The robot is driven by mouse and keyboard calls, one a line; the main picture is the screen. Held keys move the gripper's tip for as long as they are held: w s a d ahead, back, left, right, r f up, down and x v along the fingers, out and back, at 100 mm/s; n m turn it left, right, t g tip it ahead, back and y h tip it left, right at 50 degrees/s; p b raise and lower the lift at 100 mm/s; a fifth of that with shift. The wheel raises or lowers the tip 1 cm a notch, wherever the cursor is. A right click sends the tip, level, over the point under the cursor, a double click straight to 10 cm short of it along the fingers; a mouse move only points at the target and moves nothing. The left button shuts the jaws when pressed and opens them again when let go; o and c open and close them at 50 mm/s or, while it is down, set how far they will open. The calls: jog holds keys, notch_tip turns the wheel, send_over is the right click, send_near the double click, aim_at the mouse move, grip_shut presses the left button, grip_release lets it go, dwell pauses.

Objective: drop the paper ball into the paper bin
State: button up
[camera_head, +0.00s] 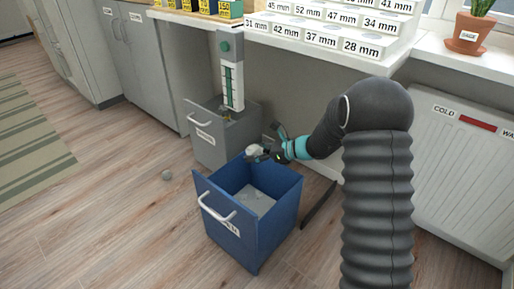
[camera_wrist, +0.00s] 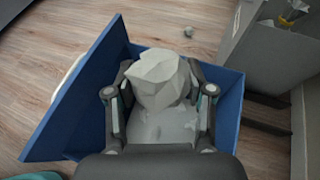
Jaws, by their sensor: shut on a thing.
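A crumpled pale grey paper ball (camera_head: 253,149) is held between the fingers of my gripper (camera_head: 262,153), above the far side of the blue open bin (camera_head: 230,231). In the wrist view the paper ball (camera_wrist: 158,80) sits between both fingers of my gripper (camera_wrist: 160,95), with the blue bin (camera_wrist: 78,98) around and below it. Pale grey pieces (camera_head: 256,197) lie at the bottom of the blue bin. Its front label is partly cut off by the handle and cannot be fully read.
Wooden floor is clear at the left. A radiator (camera_head: 463,165) is at the right.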

jog(key=shift+d+f+b, duration=0.2)
jog(key=shift+f+b, duration=0.15)
jog(key=shift+f, duration=0.25)
notch_tip(320, 180, down, 5)
jog(key=b, duration=0.2)
jog(key=shift+d+r+b, duration=0.1)
jog(key=shift+r+b, duration=0.05)
jog(key=shift+b, duration=0.25)
jog(key=o, duration=0.9)
jog(key=v, duration=1.2)
